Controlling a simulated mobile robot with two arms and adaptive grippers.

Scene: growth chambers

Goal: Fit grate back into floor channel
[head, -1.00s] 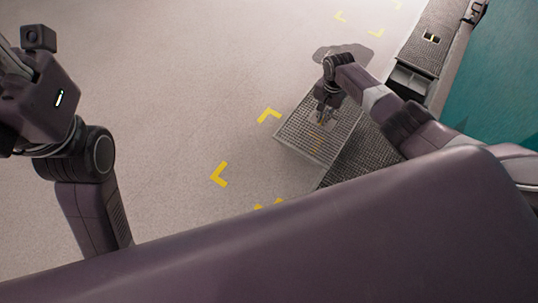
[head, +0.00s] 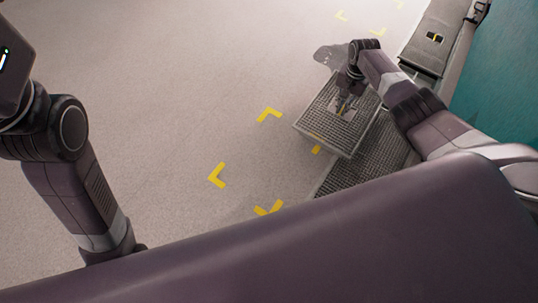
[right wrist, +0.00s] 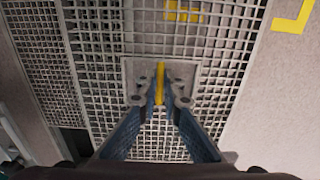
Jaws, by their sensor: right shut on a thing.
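The loose grate (head: 312,120) is a grey metal mesh panel, held over the floor beside the channel and overlapping its edge in the head view. My right gripper (head: 345,108) is above its middle. In the right wrist view the right gripper (right wrist: 159,100) is shut on the yellow bar (right wrist: 160,72) in the grate's central recess. The floor channel runs along the right, with a fixed mesh grate (head: 362,172) nearer me and another grate (head: 430,40) farther away. The open stretch between them is mostly hidden by my right arm; a dark gap (right wrist: 75,142) shows in the wrist view. My left gripper is out of view.
Yellow corner marks (head: 268,114) lie on the pale floor left of the channel. A teal surface (head: 500,85) borders the channel on the right. The floor at left is clear.

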